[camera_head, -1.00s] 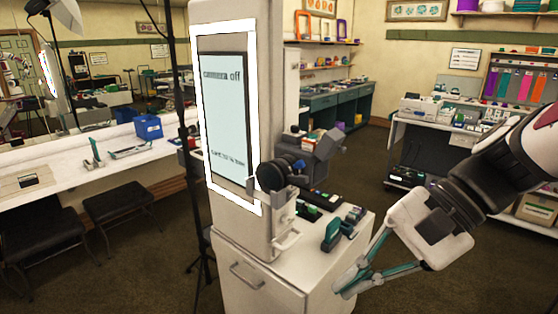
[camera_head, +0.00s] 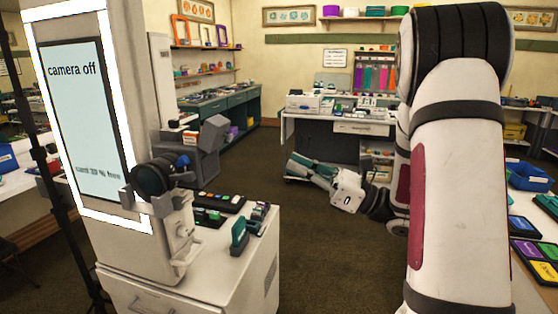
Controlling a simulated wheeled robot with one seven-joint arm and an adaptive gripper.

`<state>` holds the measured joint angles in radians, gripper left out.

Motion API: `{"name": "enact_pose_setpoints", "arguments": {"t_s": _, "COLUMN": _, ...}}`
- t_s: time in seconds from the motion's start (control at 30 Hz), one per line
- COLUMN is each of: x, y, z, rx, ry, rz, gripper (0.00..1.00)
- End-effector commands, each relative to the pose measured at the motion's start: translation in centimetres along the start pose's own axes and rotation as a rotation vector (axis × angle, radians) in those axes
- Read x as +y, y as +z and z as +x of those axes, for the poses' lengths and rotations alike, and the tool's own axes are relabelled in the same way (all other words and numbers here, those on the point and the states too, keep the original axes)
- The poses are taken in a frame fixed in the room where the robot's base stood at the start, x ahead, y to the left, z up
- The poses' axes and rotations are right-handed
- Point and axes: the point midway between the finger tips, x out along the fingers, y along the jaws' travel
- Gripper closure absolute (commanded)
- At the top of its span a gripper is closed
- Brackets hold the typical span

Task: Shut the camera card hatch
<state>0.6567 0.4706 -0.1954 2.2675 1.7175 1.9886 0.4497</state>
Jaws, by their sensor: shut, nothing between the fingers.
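A photo booth column with a lit screen (camera_head: 85,120) reading "camera off" stands at left. A dark round lens-like part (camera_head: 152,178) is mounted low on its front right. A pale bracket or housing (camera_head: 178,232) sits under it. A grey boxy part (camera_head: 203,152) sticks out behind. I cannot tell which of these is the card hatch or how far it stands open. My gripper (camera_head: 298,168) is shut and empty, its teal fingers pointing left. It appears to the right of the booth, apart from it.
A white cabinet (camera_head: 245,275) beside the column bears a teal stapler-like item (camera_head: 239,236) and a dark tray of small items (camera_head: 219,201). A table (camera_head: 338,126) stands behind my gripper. Another table with a blue bin (camera_head: 528,177) is at right. Brown floor between is open.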

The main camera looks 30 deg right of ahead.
Motion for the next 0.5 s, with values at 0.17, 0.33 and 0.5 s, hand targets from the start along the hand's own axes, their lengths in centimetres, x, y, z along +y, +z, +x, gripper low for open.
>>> {"name": "enact_pose_setpoints", "arguments": {"t_s": 0.17, "x": 0.3, "y": 0.1, "z": 3.4, "rx": 0.002, "ry": 0.007, "rz": -0.001, "gripper": 1.0}}
{"name": "enact_pose_setpoints", "arguments": {"t_s": 0.33, "x": 0.3, "y": 0.1, "z": 6.9, "rx": 0.001, "ry": 0.008, "rz": 0.0, "gripper": 1.0}}
{"name": "enact_pose_setpoints", "arguments": {"t_s": 0.5, "x": 0.3, "y": 0.1, "z": 9.8, "rx": 0.002, "ry": 0.007, "rz": 0.001, "gripper": 1.0}}
